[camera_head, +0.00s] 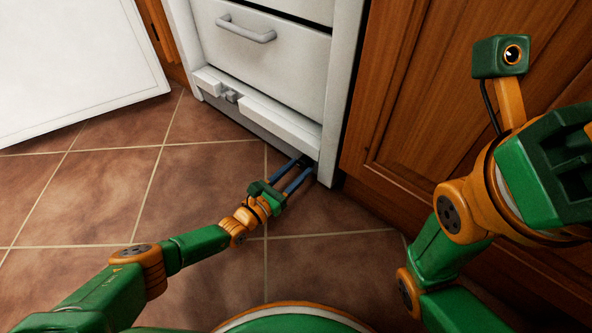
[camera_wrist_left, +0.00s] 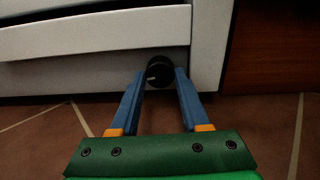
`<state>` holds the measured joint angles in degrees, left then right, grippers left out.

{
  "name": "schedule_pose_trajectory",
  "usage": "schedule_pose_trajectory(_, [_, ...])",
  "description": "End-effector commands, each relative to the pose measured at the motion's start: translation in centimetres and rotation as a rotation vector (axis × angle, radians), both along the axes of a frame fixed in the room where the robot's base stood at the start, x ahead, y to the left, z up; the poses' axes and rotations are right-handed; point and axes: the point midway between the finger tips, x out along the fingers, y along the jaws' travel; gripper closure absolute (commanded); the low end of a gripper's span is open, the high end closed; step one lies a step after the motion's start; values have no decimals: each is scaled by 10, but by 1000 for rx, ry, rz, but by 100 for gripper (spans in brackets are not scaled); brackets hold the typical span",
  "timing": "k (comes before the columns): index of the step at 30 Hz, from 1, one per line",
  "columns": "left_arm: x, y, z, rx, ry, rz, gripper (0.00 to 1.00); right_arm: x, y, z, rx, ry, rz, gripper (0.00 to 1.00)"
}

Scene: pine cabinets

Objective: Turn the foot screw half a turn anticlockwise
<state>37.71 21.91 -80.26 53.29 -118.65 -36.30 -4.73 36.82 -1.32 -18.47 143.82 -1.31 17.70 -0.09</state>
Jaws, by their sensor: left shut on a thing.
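The foot screw (camera_wrist_left: 159,72) is a dark round knob with a pale mark on its face. It sits low under the right end of the white appliance (camera_head: 262,60). My left gripper (camera_head: 306,165) reaches along the floor to the appliance's lower right corner. In the left wrist view its blue fingers (camera_wrist_left: 161,74) lie on either side of the foot screw and are shut on it. In the head view the fingers and the dark recess largely hide the screw. My right arm shows at the right, but its fingers are not visible.
A white door panel (camera_head: 75,65) stands open at the left. A wooden cabinet (camera_head: 450,100) stands close to the right of the appliance. A white plinth strip (camera_head: 265,112) runs above the gap. The tiled floor (camera_head: 110,195) is clear at the left.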

Motion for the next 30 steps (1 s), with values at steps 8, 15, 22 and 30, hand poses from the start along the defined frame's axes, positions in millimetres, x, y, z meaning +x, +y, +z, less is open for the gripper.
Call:
schedule_pose_trajectory(8, [0, 0, 0, -119, 88, -1, 100, 0, 0, 0, 0, 0, 0, 50])
schedule_pose_trajectory(15, [0, 0, 0, -297, 217, 0, 100, 0, 0, 0, 0, 0, 1, 50])
schedule_pose_trajectory(22, [0, 0, 0, -475, 346, 0, 100, 0, 0, 0, 0, -1, 1, 50])
schedule_pose_trajectory(30, [0, 1, 0, -682, 496, 0, 100, 0, 0, 0, 0, -1, 1, 50])
